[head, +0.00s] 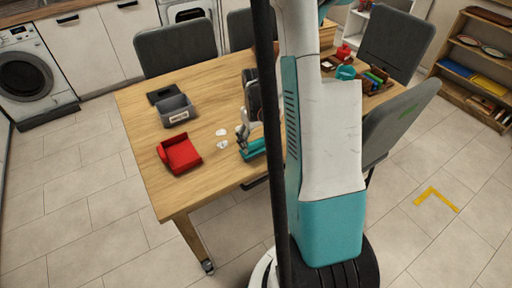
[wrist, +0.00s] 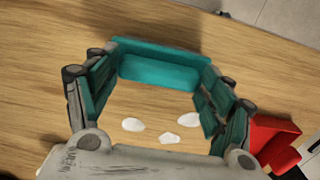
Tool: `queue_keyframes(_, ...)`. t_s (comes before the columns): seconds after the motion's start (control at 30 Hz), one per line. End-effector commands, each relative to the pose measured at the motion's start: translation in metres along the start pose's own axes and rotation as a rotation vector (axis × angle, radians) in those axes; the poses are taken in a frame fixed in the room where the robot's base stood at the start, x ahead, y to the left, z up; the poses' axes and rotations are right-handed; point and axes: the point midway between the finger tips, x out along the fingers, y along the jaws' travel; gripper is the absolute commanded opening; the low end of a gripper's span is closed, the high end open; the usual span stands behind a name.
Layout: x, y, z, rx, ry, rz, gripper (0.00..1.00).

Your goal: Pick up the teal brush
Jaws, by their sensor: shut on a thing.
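The teal brush (wrist: 160,70) lies across the far end of my gripper in the wrist view. It spans the space between the two fingertips. My gripper (wrist: 158,62) has teal finger pads and is shut on the brush, one finger at each end. In the head view the teal brush (head: 256,146) shows low over the wooden table near its front edge, with my gripper (head: 244,138) at it. My arm hides part of that area. I cannot tell whether the brush touches the table.
A red open bin (head: 182,155) and a grey labelled bin (head: 177,109) stand left on the table (head: 150,140). White scraps (wrist: 133,124) lie near my gripper. A wooden tray of small items (head: 376,83) sits at the back right. Chairs (head: 176,48) surround the table.

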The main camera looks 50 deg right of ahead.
Motion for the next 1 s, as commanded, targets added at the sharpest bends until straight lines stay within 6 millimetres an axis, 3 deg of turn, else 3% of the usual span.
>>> queue_keyframes(0.17, -0.002, 0.0, 0.0, 0.0, 0.0, 0.0, 0.48)
queue_keyframes(0.37, -0.02, 0.0, 0.0, 0.0, 0.0, 0.0, 0.48)
queue_keyframes(0.47, -0.038, 0.0, 0.0, 0.0, 0.0, 0.0, 0.48)
queue_keyframes(0.8, -0.13, 0.0, 0.0, 0.0, 0.0, 0.0, 0.48)
queue_keyframes(1.0, -0.172, 0.0, 0.0, 0.0, 0.0, 0.0, 0.48)
